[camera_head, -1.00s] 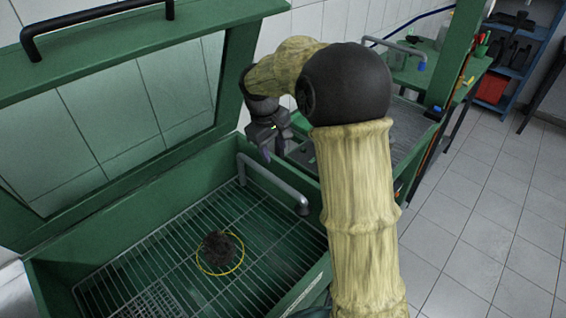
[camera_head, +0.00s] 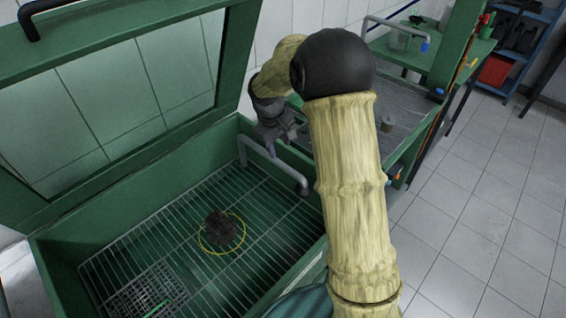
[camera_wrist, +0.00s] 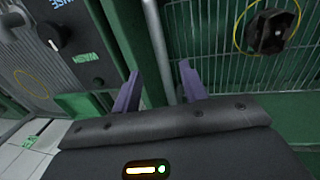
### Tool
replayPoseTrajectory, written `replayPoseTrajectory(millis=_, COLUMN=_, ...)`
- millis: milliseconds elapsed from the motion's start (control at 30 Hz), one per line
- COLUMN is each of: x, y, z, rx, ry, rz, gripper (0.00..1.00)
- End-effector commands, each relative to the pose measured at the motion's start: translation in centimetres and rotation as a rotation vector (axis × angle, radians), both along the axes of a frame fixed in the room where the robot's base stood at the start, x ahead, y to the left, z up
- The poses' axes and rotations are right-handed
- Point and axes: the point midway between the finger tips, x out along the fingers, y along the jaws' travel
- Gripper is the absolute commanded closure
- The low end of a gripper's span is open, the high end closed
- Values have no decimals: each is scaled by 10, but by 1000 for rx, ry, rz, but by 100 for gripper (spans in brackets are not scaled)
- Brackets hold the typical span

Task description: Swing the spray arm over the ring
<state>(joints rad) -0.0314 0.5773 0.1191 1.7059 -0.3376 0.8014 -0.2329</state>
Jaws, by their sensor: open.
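The spray arm (camera_head: 272,166) is a grey bent pipe at the back wall of the green washer bin, its free end toward the right side. The yellow ring (camera_head: 244,226) lies on the bin's wire grate around a dark part (camera_head: 221,227). My gripper (camera_head: 278,140) is open and empty, close above the spray arm. In the wrist view my gripper (camera_wrist: 159,84) has its purple fingers either side of the grey spray arm (camera_wrist: 156,40) in the picture; I cannot tell whether they touch it. The ring (camera_wrist: 236,30) and dark part (camera_wrist: 268,31) show at upper right.
The washer's green lid (camera_head: 128,150) with its window stands open at left. The bin's green front wall (camera_head: 300,285) bounds the grate. A neighbouring bench with a mesh top (camera_head: 400,112) is at the right. A black knob (camera_wrist: 48,37) shows on a panel.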

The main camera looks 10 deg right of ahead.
Motion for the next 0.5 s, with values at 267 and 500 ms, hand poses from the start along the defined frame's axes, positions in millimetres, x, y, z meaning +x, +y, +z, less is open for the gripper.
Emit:
replayPoseTrajectory(millis=267, x=5, y=-9, z=-50, rx=-2, ry=5, rz=-1, gripper=57)
replayPoseTrajectory(millis=500, x=9, y=-14, z=-84, rx=0, ry=2, rz=0, gripper=57)
